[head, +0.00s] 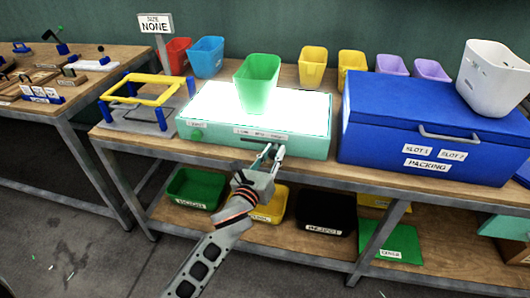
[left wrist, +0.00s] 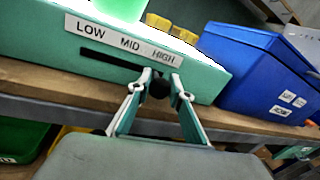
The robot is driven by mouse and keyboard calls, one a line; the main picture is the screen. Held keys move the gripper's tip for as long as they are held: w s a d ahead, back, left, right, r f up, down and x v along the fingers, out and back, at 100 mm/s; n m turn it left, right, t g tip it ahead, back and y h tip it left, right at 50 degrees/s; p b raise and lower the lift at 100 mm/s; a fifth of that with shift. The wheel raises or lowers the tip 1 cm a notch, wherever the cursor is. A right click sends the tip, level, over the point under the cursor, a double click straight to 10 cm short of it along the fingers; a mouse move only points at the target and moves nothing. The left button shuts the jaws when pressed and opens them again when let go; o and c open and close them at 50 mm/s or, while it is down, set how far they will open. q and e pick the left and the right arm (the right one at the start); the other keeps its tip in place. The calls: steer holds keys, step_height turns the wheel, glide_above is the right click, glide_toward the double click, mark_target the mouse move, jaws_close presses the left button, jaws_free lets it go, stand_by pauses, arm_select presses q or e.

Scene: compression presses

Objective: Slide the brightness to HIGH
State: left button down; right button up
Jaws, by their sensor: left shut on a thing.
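The teal light box (head: 310,146) stands on the bench with its top panel (head: 210,103) glowing bright white. A label strip (left wrist: 122,40) on its front reads LOW, MID, HIGH. Below it runs a dark slot (left wrist: 105,60), bare on its left part. My left gripper (head: 268,153) is at the box's front face. In the left wrist view its fingers are shut on a dark slider knob (left wrist: 160,88), below the word HIGH at the slot's right end. The fingers hide part of the knob and slot end. My right gripper is not in view.
A green bin (head: 257,80) stands on the glowing panel. A blue PACKING box (head: 385,140) is close to the right, with a white bin (head: 490,75) on it. A yellow frame (head: 140,88) stands left. Labelled trays sit on the shelf below.

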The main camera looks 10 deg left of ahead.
arm_select(q)
steer(key=shift+d, duration=0.2)
steer(key=c, duration=2)
jaws_free()
steer(key=shift+s, duration=0.1)
steer(key=shift+o, duration=1.1)
steer(key=shift+d, duration=0.1)
steer(key=shift+s+a+f, duration=0.1)
steer(key=shift+s+a, duration=0.1)
steer(key=shift+s, duration=0.15)
steer(key=v, duration=1.1)
steer(key=shift+s, duration=0.1)
